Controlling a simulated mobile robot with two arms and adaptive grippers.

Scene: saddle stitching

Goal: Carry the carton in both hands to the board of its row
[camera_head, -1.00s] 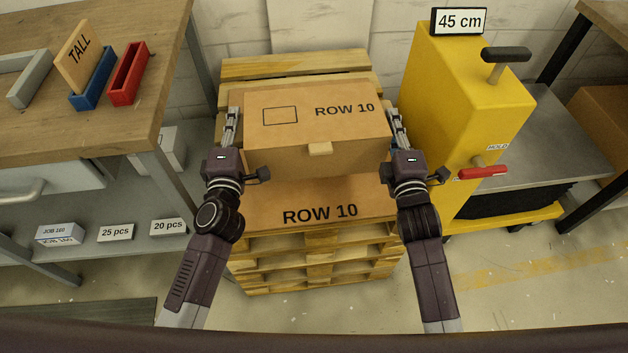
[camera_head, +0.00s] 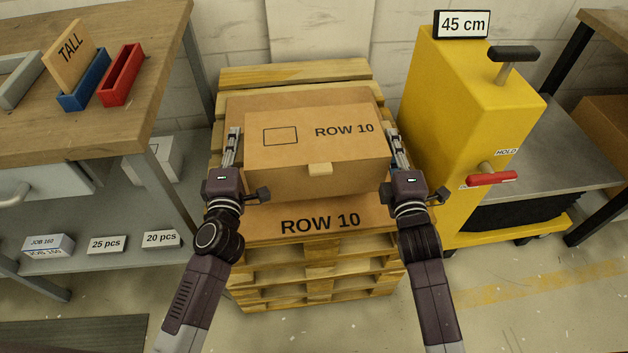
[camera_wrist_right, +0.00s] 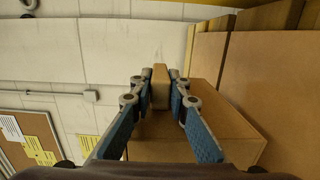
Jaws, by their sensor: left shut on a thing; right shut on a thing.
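The carton (camera_head: 310,133) is a closed brown box marked ROW 10, with a printed square on its lid and a small tab at its front. My left gripper (camera_head: 235,135) is shut on its left side. My right gripper (camera_head: 393,135) is shut on its right side; in the right wrist view its blue-padded fingers (camera_wrist_right: 160,90) close on a tan tab on the carton (camera_wrist_right: 205,145). The carton appears level, above the brown board (camera_head: 320,220) marked ROW 10. Whether it touches the board is hidden.
The board lies on a stack of wooden pallets (camera_head: 315,285). A yellow machine (camera_head: 465,110) with a 45 cm sign stands close on the right. A wooden workbench (camera_head: 150,110) with a blue and a red holder (camera_head: 121,76) stands on the left.

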